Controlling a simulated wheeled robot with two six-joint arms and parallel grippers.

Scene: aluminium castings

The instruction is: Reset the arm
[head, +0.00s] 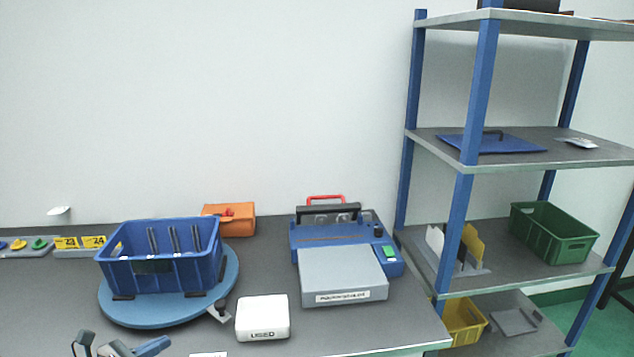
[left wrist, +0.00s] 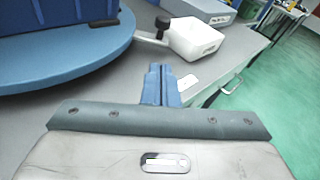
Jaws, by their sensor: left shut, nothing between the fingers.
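My left gripper (head: 158,343) shows at the bottom left of the head view, low over the near edge of the bench. In the left wrist view its two blue fingers (left wrist: 161,72) are together with nothing between them, apart from the objects around. A blue crate (head: 160,276) holding grey upright parts stands on a round blue turntable (head: 150,313) beyond the gripper. A white box marked USED (head: 262,318) sits right of the gripper; it also shows in the left wrist view (left wrist: 190,38). My right gripper is not in view.
A blue machine with a grey lid (head: 342,274) stands on the bench at right, an orange box (head: 238,219) behind. A shelf rack (head: 470,95) with a green crate (head: 553,240) stands further right. The turntable's dark-knobbed handle (left wrist: 160,30) projects beside the white box.

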